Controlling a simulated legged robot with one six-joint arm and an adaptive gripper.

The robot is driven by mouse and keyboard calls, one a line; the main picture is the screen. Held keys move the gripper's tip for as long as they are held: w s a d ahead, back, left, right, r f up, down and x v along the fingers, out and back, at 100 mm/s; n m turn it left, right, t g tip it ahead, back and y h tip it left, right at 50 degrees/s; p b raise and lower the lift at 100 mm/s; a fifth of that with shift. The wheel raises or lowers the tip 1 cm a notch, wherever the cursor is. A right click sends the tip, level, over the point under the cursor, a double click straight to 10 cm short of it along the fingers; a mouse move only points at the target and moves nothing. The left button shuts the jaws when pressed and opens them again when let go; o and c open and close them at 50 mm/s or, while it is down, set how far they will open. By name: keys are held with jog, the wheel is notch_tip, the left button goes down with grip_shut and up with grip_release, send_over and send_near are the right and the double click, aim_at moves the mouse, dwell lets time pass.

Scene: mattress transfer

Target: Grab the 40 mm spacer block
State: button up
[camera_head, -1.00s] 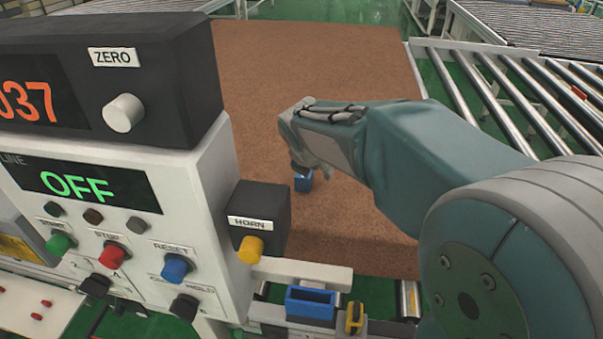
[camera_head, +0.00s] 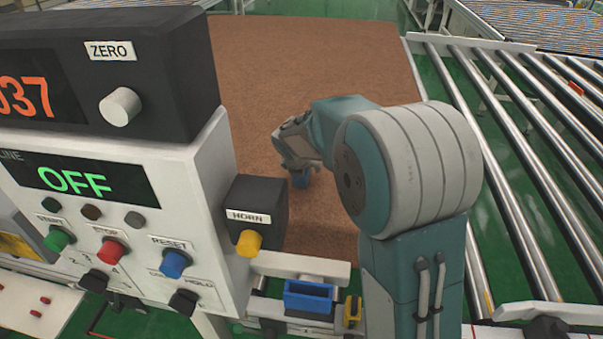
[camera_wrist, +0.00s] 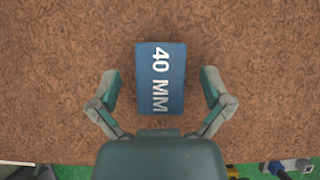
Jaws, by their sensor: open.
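The 40 mm spacer block (camera_wrist: 161,78) is blue with white "40 MM" lettering and lies on the brown mattress (camera_wrist: 260,70). In the wrist view my gripper (camera_wrist: 159,88) is open, with one finger left and one finger right of the block. Gaps of brown surface show between each finger and the block. I cannot tell how high the fingertips are above the mattress. The lower end of the block is close to the gripper's palm in that view.
A control box (camera_head: 190,190) with an "OFF" display, buttons and a horn box (camera_head: 257,205) stands at the left. A blue open holder (camera_head: 308,297) sits on the rail in front of the mattress. Roller conveyors (camera_head: 540,130) run at the right.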

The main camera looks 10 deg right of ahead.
jog(key=shift+x, duration=1)
jog(key=shift+c, duration=0.3)
jog(key=c, duration=1.2)
jog(key=shift+c, duration=0.2)
